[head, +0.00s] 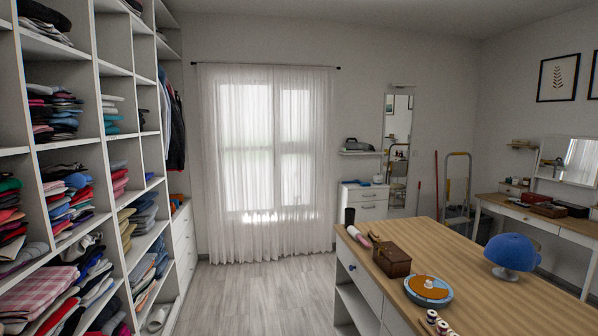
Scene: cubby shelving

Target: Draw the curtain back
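A sheer white curtain (231,215) hangs from a dark rod (262,66) on the far wall. It is spread across the whole window (262,140), whose frame and daylight show through the cloth. The curtain reaches down almost to the floor. I cannot make out a gap between panels. My gripper is not in view, and nothing is seen touching the curtain.
Cubby shelving (98,180) full of folded clothes lines the left side. A wooden-topped table (500,270) with a box and a blue hat fills the right foreground. A white drawer cabinet (365,203) stands right of the curtain. The floor (265,290) between shelving and table is clear.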

